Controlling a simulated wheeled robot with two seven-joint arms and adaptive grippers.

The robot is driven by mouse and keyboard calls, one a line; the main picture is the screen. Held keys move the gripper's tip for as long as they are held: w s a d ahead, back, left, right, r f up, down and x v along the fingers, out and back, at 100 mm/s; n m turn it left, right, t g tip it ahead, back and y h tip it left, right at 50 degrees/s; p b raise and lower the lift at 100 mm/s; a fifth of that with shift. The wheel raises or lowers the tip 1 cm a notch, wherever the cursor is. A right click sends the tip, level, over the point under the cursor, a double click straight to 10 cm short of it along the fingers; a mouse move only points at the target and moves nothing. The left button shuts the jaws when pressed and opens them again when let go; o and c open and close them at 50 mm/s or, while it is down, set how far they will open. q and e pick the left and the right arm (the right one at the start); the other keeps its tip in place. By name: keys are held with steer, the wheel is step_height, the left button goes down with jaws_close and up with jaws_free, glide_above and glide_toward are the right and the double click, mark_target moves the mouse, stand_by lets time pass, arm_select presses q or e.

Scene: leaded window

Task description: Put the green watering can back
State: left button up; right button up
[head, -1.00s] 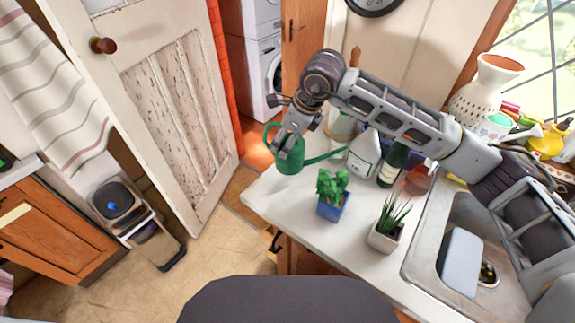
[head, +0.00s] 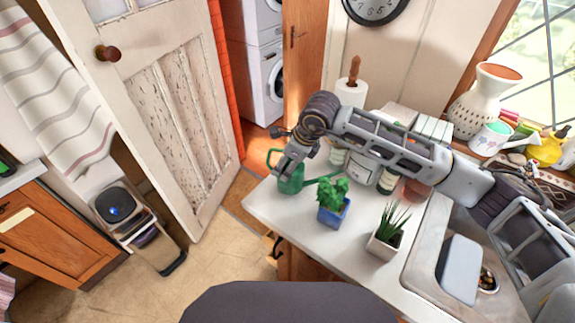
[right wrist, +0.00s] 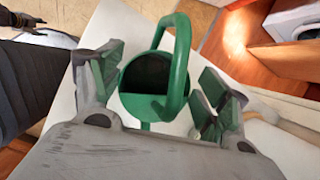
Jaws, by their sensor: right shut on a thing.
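The green watering can (head: 290,180) is upright at the far left corner of the white counter (head: 290,222), its spout pointing right, behind the blue-potted plant. I cannot tell whether its base touches the counter. My right gripper (head: 292,160) is shut on the watering can from above and hides part of it. In the right wrist view the can (right wrist: 150,105) sits between the two fingers (right wrist: 160,85), its handle arching up and the white counter beneath. My left gripper is not in view.
A plant in a blue pot (head: 333,215) and a spiky plant in a white pot (head: 383,243) stand near the counter's front edge. Bottles (head: 388,180) are partly hidden behind my right arm. The sink (head: 425,255) is at right. A paper towel roll (head: 350,92) stands behind.

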mark_target(300, 174)
steer(key=shift+f, duration=0.95)
steer(key=shift+f, duration=0.2)
steer(key=o, duration=1.1)
steer(key=shift+r, duration=0.1)
steer(key=shift+r, duration=0.2)
steer(key=b+v, duration=0.2)
steer(key=v, duration=0.9)
steer(key=shift+s+d+r, duration=0.1)
steer(key=shift+d+r, duration=0.05)
steer(key=shift+r, duration=0.15)
